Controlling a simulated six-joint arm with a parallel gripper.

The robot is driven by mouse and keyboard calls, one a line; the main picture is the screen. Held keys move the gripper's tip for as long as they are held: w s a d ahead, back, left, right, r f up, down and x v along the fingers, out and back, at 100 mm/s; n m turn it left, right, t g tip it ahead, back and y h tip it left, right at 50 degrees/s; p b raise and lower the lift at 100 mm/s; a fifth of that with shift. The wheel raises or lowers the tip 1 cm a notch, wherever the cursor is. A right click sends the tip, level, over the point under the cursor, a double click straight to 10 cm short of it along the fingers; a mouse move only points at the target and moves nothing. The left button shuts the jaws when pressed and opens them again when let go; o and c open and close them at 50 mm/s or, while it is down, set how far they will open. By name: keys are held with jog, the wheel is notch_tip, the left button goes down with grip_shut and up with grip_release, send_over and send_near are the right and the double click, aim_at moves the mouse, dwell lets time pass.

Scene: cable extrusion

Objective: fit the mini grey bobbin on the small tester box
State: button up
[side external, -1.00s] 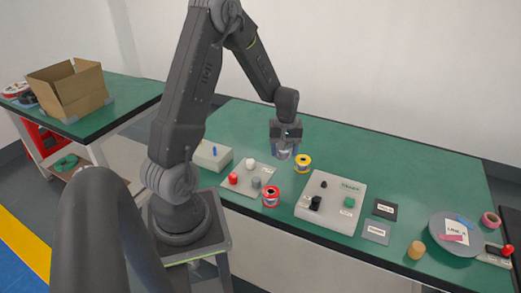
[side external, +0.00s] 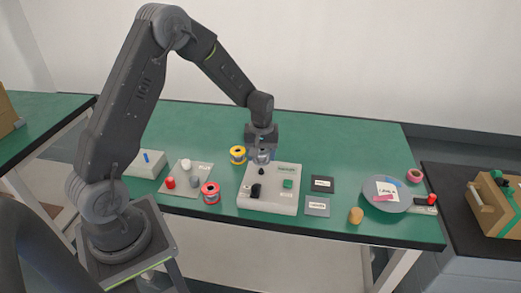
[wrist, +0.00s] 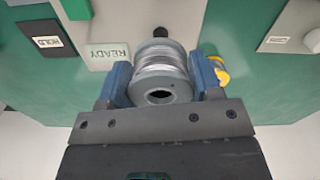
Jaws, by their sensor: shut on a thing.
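The grey bobbin (wrist: 160,75), a flanged spool with a dark centre hole, is between the fingers of my gripper (wrist: 160,88) in the wrist view. My gripper (side external: 263,157) is shut on it. In the side view it hangs above the back edge of the pale tester box (side external: 270,203), close to a small black peg (side external: 261,171). The peg also shows in the wrist view (wrist: 160,31), just beyond the bobbin. The box also carries a green button (side external: 288,184), a black block (side external: 255,191) and a READY label (wrist: 108,54). I cannot tell whether bobbin and peg touch.
A yellow spool (side external: 237,154) and a red spool (side external: 210,192) stand left of the box. A plate (side external: 180,193) carries white, red and grey cylinders. A pale box with a blue pin (side external: 146,157) is farther left. Dark cards (side external: 321,184) and a grey disc (side external: 387,205) lie right.

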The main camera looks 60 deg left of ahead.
aim_at(261, 169)
jog(key=shift+f, duration=2.3)
jog(key=shift+f, duration=0.2)
jog(key=o, duration=1.3)
jog(key=shift+c, duration=0.2)
jog(key=shift+r, duration=3.5)
